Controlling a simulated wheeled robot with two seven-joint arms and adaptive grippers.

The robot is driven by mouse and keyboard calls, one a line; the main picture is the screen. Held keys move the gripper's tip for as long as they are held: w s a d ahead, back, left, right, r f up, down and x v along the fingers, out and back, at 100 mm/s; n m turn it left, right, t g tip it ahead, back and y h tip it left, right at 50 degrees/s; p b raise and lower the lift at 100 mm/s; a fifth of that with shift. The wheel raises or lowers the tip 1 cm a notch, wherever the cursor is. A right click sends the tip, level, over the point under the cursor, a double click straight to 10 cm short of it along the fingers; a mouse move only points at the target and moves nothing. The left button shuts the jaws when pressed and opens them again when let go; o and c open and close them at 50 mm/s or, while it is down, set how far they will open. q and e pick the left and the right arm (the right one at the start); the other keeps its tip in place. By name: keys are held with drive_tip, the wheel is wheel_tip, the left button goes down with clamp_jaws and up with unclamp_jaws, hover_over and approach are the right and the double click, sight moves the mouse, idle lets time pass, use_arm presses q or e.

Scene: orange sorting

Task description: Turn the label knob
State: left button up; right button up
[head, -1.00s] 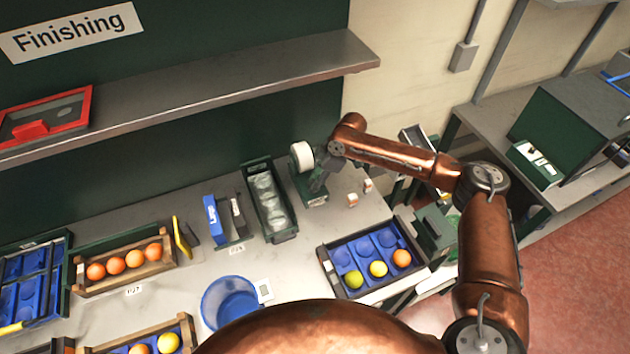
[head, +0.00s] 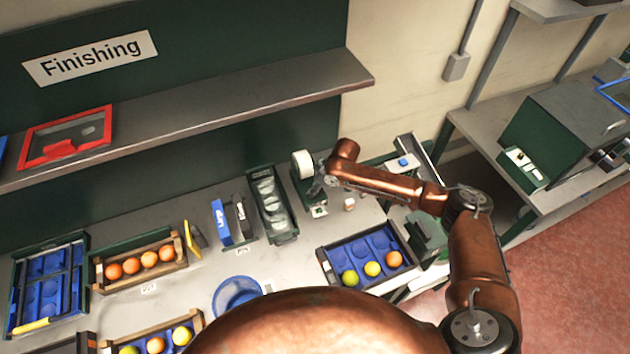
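The label dispenser (head: 302,184) is a dark green unit with a white roll (head: 303,162) on top. It stands at the back of the bench, left of my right arm's end. My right gripper (head: 326,184) is at the dispenser's right side, beside or touching it; I cannot tell which. Its fingers are small and dark here, and their opening is unclear. The knob itself cannot be made out and may be hidden by the gripper. My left gripper is out of view.
A green tray of clear packs (head: 272,238) stands left of the dispenser. A crate with blue cups and several fruits (head: 328,272) is in front. A small pale-topped piece (head: 349,204) stands near my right forearm. A shelf (head: 220,105) overhangs the bench's back.

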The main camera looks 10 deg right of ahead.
drive_tip(key=m+p, duration=0.2)
drive_tip(key=p, duration=0.1)
drive_tip(key=m+t+h+p, duration=0.1)
drive_tip(key=m+p, duration=0.1)
drive_tip(key=p, duration=0.1)
drive_tip(key=m+h+p, duration=0.1)
drive_tip(key=m+p, duration=0.1)
drive_tip(key=m, duration=0.1)
drive_tip(key=shift+s+a+r+p, duration=0.2)
drive_tip(key=shift+a+p, duration=0.05)
drive_tip(key=shift+p, duration=0.15)
drive_tip(key=m+h+p, duration=0.1)
drive_tip(key=m, duration=0.1)
drive_tip(key=shift+m+t+p, duration=0.3)
drive_tip(key=shift+p, duration=0.05)
drive_tip(key=shift+f+m+h+p, duration=0.15)
drive_tip(key=shift+m+h+p, duration=0.4)
drive_tip(key=shift+m, duration=0.65)
drive_tip(key=o, duration=1.2)
drive_tip(key=shift+c, duration=0.2)
